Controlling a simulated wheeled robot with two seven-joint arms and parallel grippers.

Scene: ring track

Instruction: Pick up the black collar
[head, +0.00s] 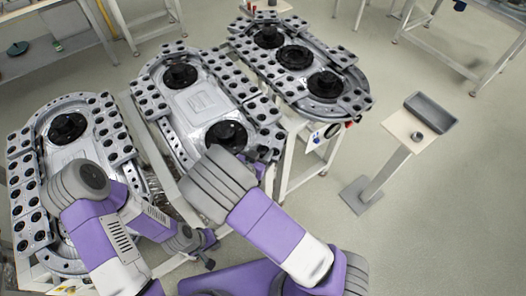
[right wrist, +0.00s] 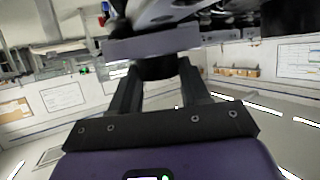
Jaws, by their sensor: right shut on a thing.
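In the right wrist view, my right gripper (right wrist: 158,76) has its two dark fingers closed on a short black round part, which I take to be the black collar (right wrist: 158,67). The collar sits between the fingertips, just under a grey block. In the head view my right forearm and wrist reach over the near end of the middle ring track (head: 195,98), and the wrist hides most of the right gripper and the collar. My left gripper (head: 208,250) is low in the head view, right of the left track; its finger opening is unclear.
A left track (head: 78,158) and a right track (head: 300,80) flank the middle one, with black round hubs and perforated blocks. A small stand (head: 405,128) at right holds a grey tray (head: 432,112) and a small grey ring (head: 416,136). The floor around it is clear.

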